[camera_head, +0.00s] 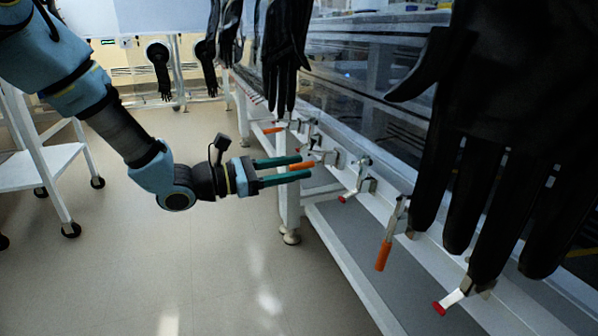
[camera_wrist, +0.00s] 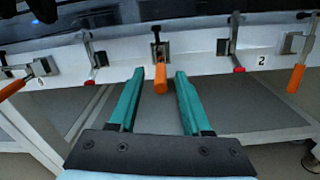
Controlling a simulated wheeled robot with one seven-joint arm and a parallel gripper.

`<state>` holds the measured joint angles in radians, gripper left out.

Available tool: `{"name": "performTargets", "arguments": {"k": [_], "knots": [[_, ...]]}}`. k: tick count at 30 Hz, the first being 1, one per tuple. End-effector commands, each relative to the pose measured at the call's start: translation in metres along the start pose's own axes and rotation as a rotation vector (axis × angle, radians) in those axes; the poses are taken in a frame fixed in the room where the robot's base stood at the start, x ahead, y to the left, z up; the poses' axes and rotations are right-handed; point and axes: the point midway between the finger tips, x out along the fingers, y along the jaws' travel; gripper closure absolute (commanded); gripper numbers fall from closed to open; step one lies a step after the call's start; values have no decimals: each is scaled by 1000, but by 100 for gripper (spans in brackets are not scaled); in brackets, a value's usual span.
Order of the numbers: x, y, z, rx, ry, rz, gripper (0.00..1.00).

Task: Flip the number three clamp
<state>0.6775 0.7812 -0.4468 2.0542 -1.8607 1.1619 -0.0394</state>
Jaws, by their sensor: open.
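My gripper (camera_head: 306,167) is open, with two long green fingers pointing at the rail of clamps. In the wrist view an orange clamp handle (camera_wrist: 160,78) sits between the spread fingers of my gripper (camera_wrist: 158,78), with a visible gap on each side. The handle points toward the camera from its bracket (camera_wrist: 159,50) on the white rail. The same orange handle shows between the fingers in the head view (camera_head: 301,165). I cannot read a number on this clamp. A "2" label (camera_wrist: 262,60) shows on the rail to its right.
Another orange-handled clamp (camera_head: 383,255) hangs nearer along the rail, and one (camera_head: 272,130) is farther off. Red-tipped levers (camera_wrist: 238,70) and (camera_wrist: 90,82) flank the middle clamp. Black gloves (camera_head: 500,130) hang over the rail. A white cart (camera_head: 40,165) stands left; the floor between is clear.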

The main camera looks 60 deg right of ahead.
Motion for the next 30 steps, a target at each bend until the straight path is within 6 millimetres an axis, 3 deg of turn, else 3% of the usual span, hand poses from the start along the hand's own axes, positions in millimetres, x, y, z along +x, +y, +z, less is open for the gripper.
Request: {"name": "performTargets", "arguments": {"k": [4,14,27,30], "knots": [[12,0,0,1,0,-1,52],[14,0,0,1,0,0,52],[14,0,0,1,0,0,100],[14,0,0,1,0,0,100]]}}
